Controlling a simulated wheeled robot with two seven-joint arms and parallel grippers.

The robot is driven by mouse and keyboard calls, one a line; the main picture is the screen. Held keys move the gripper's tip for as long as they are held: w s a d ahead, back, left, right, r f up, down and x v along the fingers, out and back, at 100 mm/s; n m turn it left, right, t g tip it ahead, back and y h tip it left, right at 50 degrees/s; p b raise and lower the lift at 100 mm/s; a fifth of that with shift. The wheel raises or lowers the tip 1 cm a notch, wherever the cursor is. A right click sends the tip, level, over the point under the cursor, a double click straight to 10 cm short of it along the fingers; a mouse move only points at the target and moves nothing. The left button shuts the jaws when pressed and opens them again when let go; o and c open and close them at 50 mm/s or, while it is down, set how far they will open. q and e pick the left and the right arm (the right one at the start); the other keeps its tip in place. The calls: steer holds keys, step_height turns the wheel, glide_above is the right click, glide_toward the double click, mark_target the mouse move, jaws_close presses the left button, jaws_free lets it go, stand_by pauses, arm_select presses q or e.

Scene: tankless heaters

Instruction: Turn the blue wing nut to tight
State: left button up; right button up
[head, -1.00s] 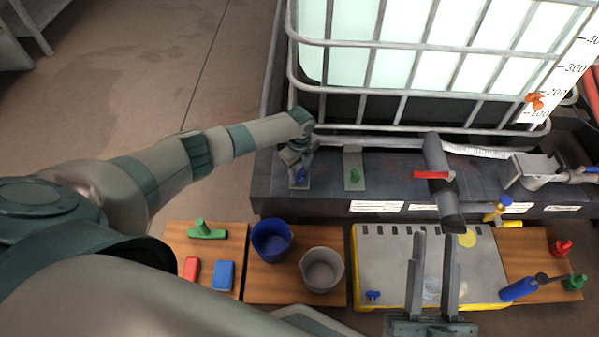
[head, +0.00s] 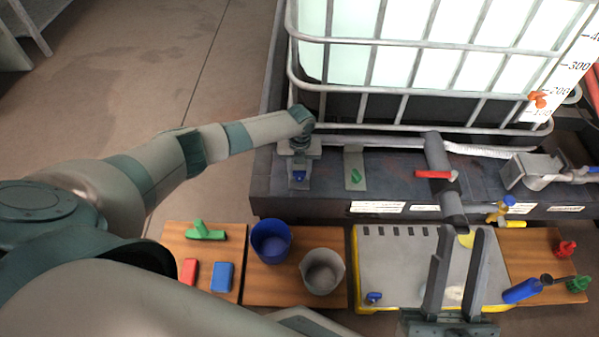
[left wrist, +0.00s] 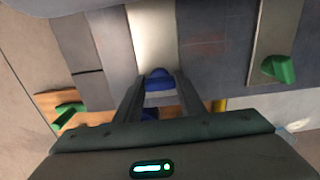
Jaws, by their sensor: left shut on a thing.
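The blue wing nut (head: 299,176) is on a pale plate (head: 298,186) at the left end of the dark platform. My left gripper (head: 299,169) reaches down over it from above and is shut on it, partly hiding it. In the left wrist view, the blue nut (left wrist: 158,77) shows between the fingertips of my left gripper (left wrist: 157,96). How far the nut has turned cannot be told. My right gripper (head: 463,230) is open and empty above the grey tray with yellow edges, pointing away from me.
A green wing nut (head: 356,177) is on the neighbouring plate. A caged tank (head: 420,60) stands right behind. A pipe with a red handle (head: 436,175) is to the right. A blue bucket (head: 271,242) and grey bucket (head: 322,271) stand on the front table, beside a grey tray (head: 385,262).

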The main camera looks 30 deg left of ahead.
mark_target(300, 171)
steer(key=shift+d+r, duration=0.1)
steer(key=shift+r, duration=0.05)
stand_by(0.3)
arm_select(q)
steer(key=o, duration=1)
steer(key=shift+o, duration=0.2)
steer(key=shift+r, duration=0.1)
steer(key=shift+r, duration=0.55)
step_height(300, 171, up, 5)
steer(key=shift+r+p, duration=0.2)
steer(key=shift+p, duration=0.85)
step_height(300, 171, up, 11)
steer(key=p, duration=0.2)
steer(key=shift+f, duration=0.15)
arm_select(e)
steer(key=w+a+f+g+h, duration=0.1)
steer(key=w+f+g+h, duration=0.1)
steer(key=f+g, duration=0.6)
steer(key=shift+w+f+h, duration=0.4)
steer(key=shift+w+f, duration=0.4)
steer(key=shift+f, duration=1.9)
